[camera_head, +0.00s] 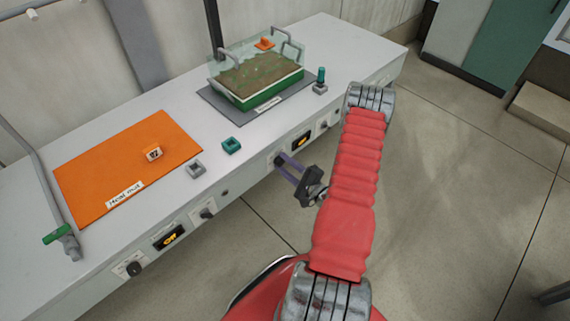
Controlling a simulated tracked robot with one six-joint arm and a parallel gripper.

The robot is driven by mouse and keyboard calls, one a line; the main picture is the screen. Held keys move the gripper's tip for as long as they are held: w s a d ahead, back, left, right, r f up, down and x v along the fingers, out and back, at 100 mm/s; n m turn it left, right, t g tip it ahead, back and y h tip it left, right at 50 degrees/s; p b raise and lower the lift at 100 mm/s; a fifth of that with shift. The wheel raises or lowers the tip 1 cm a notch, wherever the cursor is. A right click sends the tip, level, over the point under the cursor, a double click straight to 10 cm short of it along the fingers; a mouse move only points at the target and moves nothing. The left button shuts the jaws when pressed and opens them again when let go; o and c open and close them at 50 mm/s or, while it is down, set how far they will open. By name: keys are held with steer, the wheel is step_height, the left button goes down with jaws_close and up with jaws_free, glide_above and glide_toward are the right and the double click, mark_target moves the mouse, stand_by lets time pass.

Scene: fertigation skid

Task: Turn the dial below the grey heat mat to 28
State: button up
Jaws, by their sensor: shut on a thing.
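The grey heat mat (207,94) lies on the bench under a green tray of soil. On the bench's front face below it is a dial (277,160), largely hidden by my gripper. A small dark display (302,140) with orange digits, too small to read, sits just right of that dial. My gripper (281,163) reaches in from the right, its purple fingers against the front panel and shut on the dial. The dial's pointer and scale cannot be made out.
An orange heat mat (90,180) lies to the left, with its own display (168,237) and knobs (134,268) (208,213) below. Another knob (323,125) sits right of the grey mat's display. The green tray (272,97) has a clear cover. Floor in front is clear.

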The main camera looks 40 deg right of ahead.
steer(key=shift+f+m, duration=0.2)
steer(key=shift+m, duration=1.2)
steer(key=o, duration=1.1)
steer(key=shift+c, duration=0.2)
steer(key=shift+r, duration=0.1)
steer(key=s, duration=1.3)
steer(key=shift+s+d, duration=0.15)
steer(key=shift+s, duration=0.25)
